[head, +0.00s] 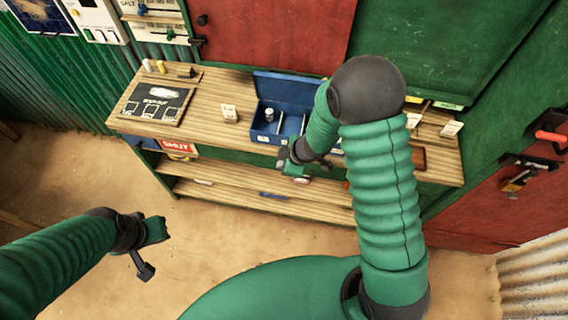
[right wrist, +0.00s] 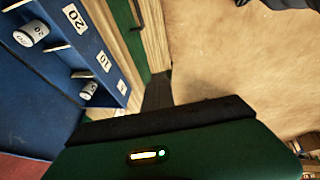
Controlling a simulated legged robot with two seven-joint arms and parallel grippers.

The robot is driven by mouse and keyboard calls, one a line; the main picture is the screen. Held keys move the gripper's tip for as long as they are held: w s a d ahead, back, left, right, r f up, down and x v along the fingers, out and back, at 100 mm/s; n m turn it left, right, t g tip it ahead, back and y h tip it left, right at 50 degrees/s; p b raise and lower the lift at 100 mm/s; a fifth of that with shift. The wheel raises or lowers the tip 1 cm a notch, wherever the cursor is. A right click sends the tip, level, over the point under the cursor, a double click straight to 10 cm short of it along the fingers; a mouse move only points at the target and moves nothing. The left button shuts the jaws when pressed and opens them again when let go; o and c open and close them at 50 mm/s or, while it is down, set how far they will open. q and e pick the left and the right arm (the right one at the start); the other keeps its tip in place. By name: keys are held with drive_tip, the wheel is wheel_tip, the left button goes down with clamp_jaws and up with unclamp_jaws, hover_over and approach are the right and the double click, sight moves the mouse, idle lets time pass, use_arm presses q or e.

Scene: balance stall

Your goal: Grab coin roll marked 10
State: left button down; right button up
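The blue cash box (head: 287,92) stands open on the stall counter, and its divided tray shows in the right wrist view (right wrist: 38,95). Tray labels read 20 and 10; a third is too small to read. A white coin roll (right wrist: 30,33) lies in the slot by the 20 label, and another coin roll (right wrist: 88,90) lies by the third label. Their printed numbers are not clear to me. My right gripper (head: 304,163) is in front of the box, apart from the rolls, its fingers apart and empty. My left gripper (head: 148,250) is open and empty over the floor.
A chalkboard (head: 157,102) lies on the counter at left. The lower shelf (head: 235,192) is below the counter edge. A red bar latch (head: 550,136) is on the right wall.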

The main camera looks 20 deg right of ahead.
drive_tip(key=shift+o, duration=1.1)
drive_tip(key=shift+d, duration=0.15)
drive_tip(key=o, duration=0.7)
drive_tip(key=shift+s+d+r, duration=0.2)
drive_tip(key=shift+s+d, duration=0.05)
drive_tip(key=shift+s, duration=0.15)
drive_tip(key=o, duration=0.8)
drive_tip(key=shift+w+a, duration=0.2)
drive_tip(key=shift+a, duration=0.1)
